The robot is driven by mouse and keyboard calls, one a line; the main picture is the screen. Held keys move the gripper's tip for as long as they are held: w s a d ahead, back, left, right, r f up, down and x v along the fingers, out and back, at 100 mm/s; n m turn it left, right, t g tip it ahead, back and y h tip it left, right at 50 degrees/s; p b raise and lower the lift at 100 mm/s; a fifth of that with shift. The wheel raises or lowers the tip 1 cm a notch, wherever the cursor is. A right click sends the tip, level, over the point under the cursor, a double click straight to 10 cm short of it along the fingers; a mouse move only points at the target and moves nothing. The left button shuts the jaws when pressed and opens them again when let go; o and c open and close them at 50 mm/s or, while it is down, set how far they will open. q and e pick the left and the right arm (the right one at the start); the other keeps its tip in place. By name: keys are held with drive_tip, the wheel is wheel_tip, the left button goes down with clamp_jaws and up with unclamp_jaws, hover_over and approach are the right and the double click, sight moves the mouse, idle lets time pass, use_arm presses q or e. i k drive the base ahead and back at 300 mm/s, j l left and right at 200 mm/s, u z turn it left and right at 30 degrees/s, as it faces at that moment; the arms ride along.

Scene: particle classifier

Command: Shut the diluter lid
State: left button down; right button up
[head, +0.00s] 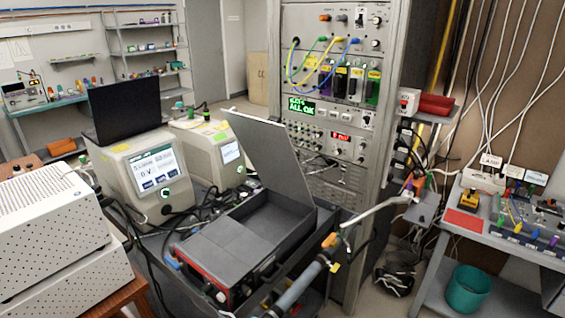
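A dark grey box-shaped instrument (240,250) with a red-edged front sits on the cart in the lower middle of the head view. Its flat grey lid (268,150) stands open, tilted up and leaning back, and the shallow tray inside is exposed and looks empty. This looks like the diluter, but no readable label confirms it. A second black panel (124,106) stands raised on top of a beige instrument (150,178) with a screen, farther left.
A white perforated cabinet (52,240) is at left. Loose cables lie around the box.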

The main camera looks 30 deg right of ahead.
sight(267, 144)
drive_tip(key=l+u, duration=0.15)
drive_tip(key=l, duration=0.95)
drive_tip(key=i+l, duration=0.15)
drive_tip(key=l, duration=0.2)
drive_tip(key=i+l+u, duration=0.1)
drive_tip(key=l, duration=0.25)
drive_tip(key=i+l, duration=0.15)
drive_tip(key=l, duration=0.2)
